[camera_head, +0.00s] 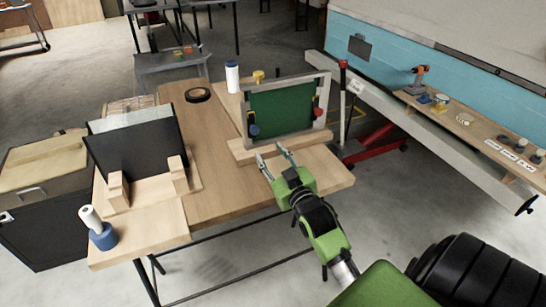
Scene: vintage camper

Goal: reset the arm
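My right arm is green with black joints and reaches in from the lower right. Its gripper (271,151) hangs over the front right part of the wooden table (213,186). The two fingers are apart and nothing shows between them. The fingertips point toward the base of a grey frame with a green panel (281,109). I cannot tell whether they touch its wooden base. My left arm and gripper are not in view.
A black panel in a wooden stand (133,152) is on the table's left. A blue-based white roll (99,229), a black tape ring (198,94) and a white cylinder (232,77) stand around it. A blue camper (402,65) with a cluttered shelf is at right.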

